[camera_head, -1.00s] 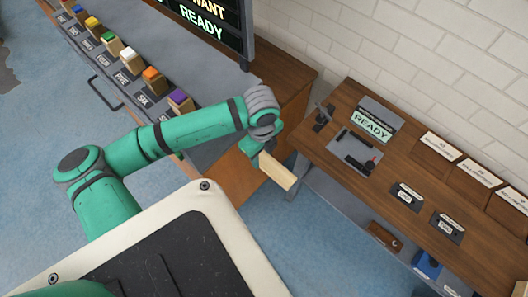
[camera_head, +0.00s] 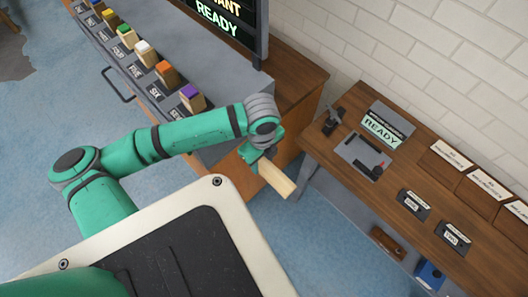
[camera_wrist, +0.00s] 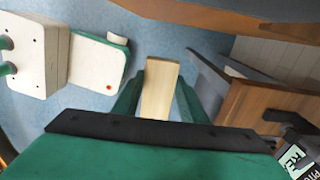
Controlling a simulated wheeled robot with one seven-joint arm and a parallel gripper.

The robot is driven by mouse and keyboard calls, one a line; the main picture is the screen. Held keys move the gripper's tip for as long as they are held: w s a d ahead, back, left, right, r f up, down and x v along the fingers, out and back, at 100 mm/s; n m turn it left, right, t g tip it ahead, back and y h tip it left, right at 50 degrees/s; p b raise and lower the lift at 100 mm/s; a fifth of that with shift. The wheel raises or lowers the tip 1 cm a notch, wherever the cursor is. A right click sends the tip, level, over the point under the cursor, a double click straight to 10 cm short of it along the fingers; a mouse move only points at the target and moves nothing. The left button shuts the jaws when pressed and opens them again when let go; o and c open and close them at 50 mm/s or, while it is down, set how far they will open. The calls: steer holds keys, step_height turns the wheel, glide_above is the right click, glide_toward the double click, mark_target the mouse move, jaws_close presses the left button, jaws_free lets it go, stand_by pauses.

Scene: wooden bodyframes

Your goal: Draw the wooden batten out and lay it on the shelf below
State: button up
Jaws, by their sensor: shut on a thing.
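The wooden batten (camera_head: 277,181) is a pale, straight block held out in the air over the blue floor, between the cabinet on the left and the workbench on the right. My gripper (camera_head: 259,163) is shut on one end of it. In the wrist view the batten (camera_wrist: 160,88) stands between the two green fingers of my gripper (camera_wrist: 158,100), its far end free. The grey lower shelf (camera_head: 345,220) shows under the workbench, partly hidden by the bench top.
The workbench (camera_head: 400,190) carries a READY sign (camera_head: 382,131), a small device (camera_head: 365,158) and labelled plates. A brown item (camera_head: 387,243) and a blue item (camera_head: 430,273) sit below it. A row of coloured-top blocks (camera_head: 145,52) stands on the cabinet at upper left.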

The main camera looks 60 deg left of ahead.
steer(key=shift+r, duration=0.15)
steer(key=shift+r, duration=3.35)
steer(key=shift+w, duration=0.1)
